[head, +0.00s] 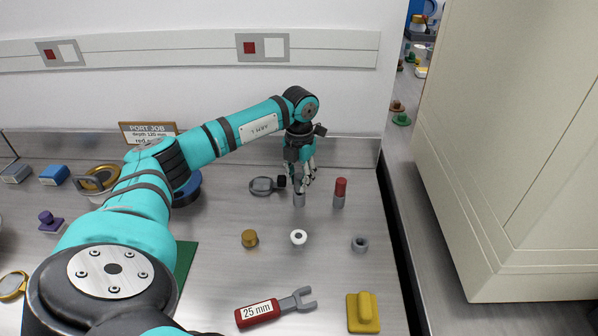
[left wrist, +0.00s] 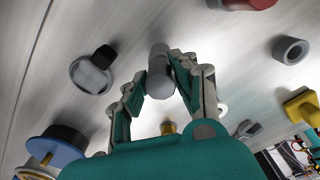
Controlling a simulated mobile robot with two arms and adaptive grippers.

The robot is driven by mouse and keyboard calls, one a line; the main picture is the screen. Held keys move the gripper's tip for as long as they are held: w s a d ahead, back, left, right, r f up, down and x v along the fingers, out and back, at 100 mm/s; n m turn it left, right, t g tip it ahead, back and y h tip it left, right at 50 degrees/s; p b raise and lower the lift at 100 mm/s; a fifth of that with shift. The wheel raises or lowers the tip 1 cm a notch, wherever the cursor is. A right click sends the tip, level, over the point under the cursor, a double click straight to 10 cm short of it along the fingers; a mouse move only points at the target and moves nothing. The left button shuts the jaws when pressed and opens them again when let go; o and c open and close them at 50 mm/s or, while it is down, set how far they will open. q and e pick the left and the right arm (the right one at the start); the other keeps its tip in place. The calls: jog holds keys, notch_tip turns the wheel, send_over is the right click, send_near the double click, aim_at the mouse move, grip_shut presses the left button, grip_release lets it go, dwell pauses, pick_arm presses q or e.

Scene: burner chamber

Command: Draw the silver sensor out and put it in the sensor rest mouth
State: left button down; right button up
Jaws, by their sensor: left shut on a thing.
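My left gripper (head: 303,176) points down over the back right of the steel counter. Its fingers are shut on a silver-grey cylinder, which looks like the silver sensor (head: 299,199); the lower part shows below the fingertips. In the left wrist view the sensor (left wrist: 160,78) sits between the two fingers (left wrist: 158,85). Whether its lower end touches the counter or sits in something I cannot tell. A hollow grey ring (head: 360,243) stands at the right, open side up; I cannot tell whether it is the sensor rest mouth. My right gripper is not in view.
A red-topped grey cylinder (head: 340,193) stands close right of the gripper. A dark ring with a black knob (head: 266,185) lies just left. A brass knob (head: 250,239), white knob (head: 298,238), 25 mm wrench (head: 275,307) and yellow block (head: 363,312) are in front.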

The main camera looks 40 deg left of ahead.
pick_arm(q)
jog(key=shift+f+b, duration=0.3)
jog(key=shift+f, duration=0.25)
jog(key=c, duration=1)
grip_release()
jog(key=shift+o, duration=0.2)
